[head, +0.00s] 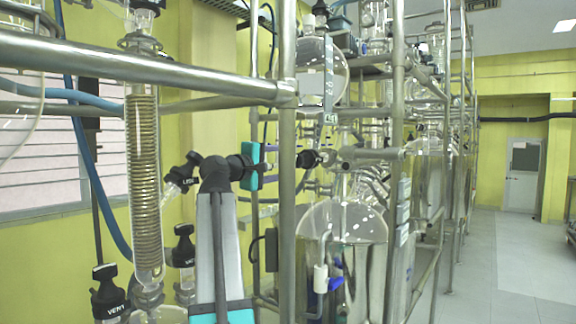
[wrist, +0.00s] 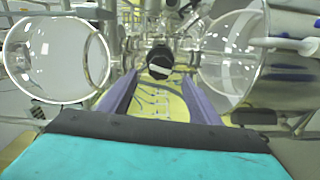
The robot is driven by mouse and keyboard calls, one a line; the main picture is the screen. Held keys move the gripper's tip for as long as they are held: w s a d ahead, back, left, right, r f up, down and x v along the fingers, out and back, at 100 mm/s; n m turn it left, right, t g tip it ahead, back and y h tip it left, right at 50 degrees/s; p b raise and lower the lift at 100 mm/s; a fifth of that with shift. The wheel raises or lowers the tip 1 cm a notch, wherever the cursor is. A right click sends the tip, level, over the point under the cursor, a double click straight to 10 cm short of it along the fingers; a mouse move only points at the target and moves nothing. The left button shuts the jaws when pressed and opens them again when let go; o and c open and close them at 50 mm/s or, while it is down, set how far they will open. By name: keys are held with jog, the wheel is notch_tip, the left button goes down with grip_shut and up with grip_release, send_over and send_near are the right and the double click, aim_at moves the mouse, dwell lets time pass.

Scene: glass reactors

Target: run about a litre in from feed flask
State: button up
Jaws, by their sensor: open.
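My gripper (wrist: 159,78) is open, with its two purple fingers apart in the wrist view. A round black knob (wrist: 159,62) shows ahead, between the fingertips. I cannot tell whether they touch it. In the head view a black knob (head: 308,158) sits on a horizontal glass valve just right of a steel post, which partly hides my gripper. A round glass flask (head: 338,80) with a label hangs above this valve. A large round glass vessel (head: 345,222) is below it. No label readable here names the feed flask.
Steel posts and rails (head: 287,200) stand close around my arm. Round glass vessels flank the fingers in the wrist view, left (wrist: 57,60) and right (wrist: 232,65). Open floor (head: 510,260) lies at the right.

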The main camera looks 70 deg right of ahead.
aim_at(297, 161)
jog(key=shift+b+v, duration=0.3)
jog(key=shift+v, duration=2.2)
jog(key=shift+d+r, duration=0.1)
jog(key=p+x, duration=0.2)
jog(key=x, duration=1)
jog(key=shift+d, duration=0.15)
